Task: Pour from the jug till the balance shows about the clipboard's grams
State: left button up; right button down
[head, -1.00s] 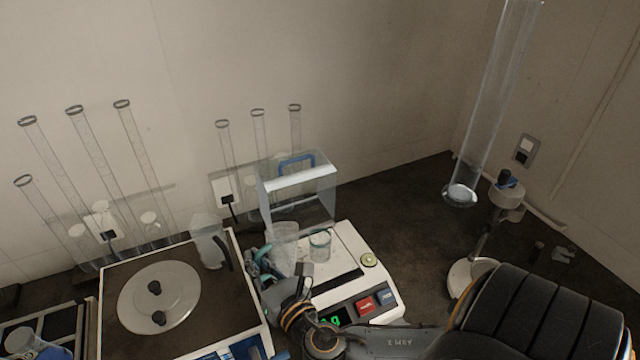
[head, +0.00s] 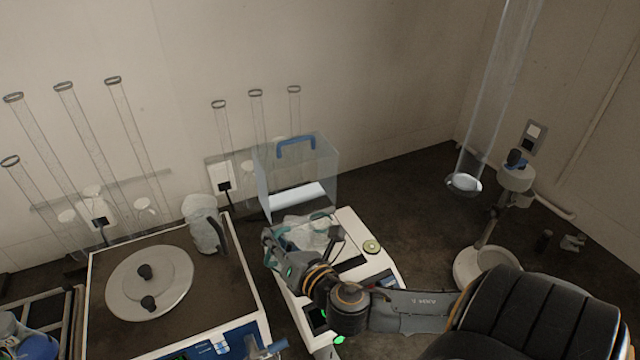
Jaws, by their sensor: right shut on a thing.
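My right gripper (head: 303,246) reaches in from the right over the balance (head: 352,222) and is shut on a clear jug (head: 297,225). The jug looks tilted over the pan area. The gripper covers much of the jug and of the beaker beneath, so I cannot tell whether anything flows. The balance display is mostly hidden by my wrist; only green bits show and no number can be read. The clipboard is not in view. My left gripper is not in view.
A glass draft shield (head: 325,165) with a blue handle stands behind the jug.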

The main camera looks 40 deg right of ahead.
jog(key=shift+s+r, duration=0.25)
jog(key=shift+w+d+f, duration=0.1)
jog(key=shift+w+d, duration=0.2)
jog(key=shift+s, duration=0.25)
jog(key=shift+w+d+m, duration=0.2)
jog(key=shift+w+m, duration=0.1)
jog(key=shift+s+r, duration=0.3)
jog(key=shift+w+d, duration=0.15)
jog(key=shift+w, duration=0.15)
jog(key=shift+s+r+m, duration=0.15)
jog(key=shift+s+m, duration=0.1)
jog(key=shift+m, duration=0.05)
